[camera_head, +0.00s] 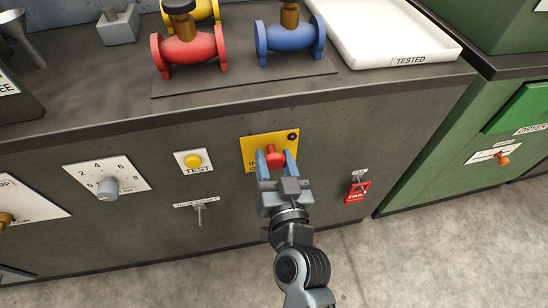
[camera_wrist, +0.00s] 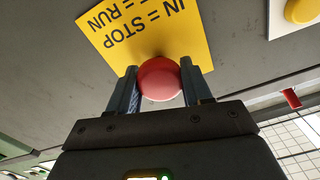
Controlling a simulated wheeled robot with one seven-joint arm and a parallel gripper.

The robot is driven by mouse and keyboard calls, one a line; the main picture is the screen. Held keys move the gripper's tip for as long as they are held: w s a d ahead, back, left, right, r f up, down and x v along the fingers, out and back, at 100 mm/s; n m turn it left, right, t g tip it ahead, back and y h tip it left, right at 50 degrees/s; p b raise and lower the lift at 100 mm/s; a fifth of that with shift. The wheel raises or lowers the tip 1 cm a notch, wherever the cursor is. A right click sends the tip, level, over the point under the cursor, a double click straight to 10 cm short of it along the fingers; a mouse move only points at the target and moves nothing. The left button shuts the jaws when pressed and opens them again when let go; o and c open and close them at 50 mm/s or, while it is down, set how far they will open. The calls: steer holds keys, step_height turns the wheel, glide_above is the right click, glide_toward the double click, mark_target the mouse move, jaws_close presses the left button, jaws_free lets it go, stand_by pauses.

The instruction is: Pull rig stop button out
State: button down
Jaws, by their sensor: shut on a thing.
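The red stop button (camera_head: 273,157) sits on a yellow plate (camera_head: 268,141) on the dark front of the rig. In the wrist view the button (camera_wrist: 160,79) is a round red knob, and the plate (camera_wrist: 150,35) reads "IN = STOP" and "= RUN", upside down. My gripper (camera_head: 276,160) reaches up to the panel. Its two blue fingers are shut on the button, one on each side. The wrist view shows the fingers of my gripper (camera_wrist: 160,88) flanking the red knob. How far the button stands out from the plate is hard to tell.
A yellow TEST button (camera_head: 193,160), a dial (camera_head: 107,187) and a toggle switch (camera_head: 199,212) are left of the plate.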

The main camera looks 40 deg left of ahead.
steer(key=shift+s+d, duration=0.3)
steer(key=shift+d, duration=0.2)
steer(key=shift+c, duration=2.4)
jaws_free()
steer(key=shift+s, duration=0.1)
steer(key=shift+s+d, duration=0.25)
steer(key=shift+d, duration=0.05)
steer(key=b+v, duration=0.2)
steer(key=v, duration=0.5)
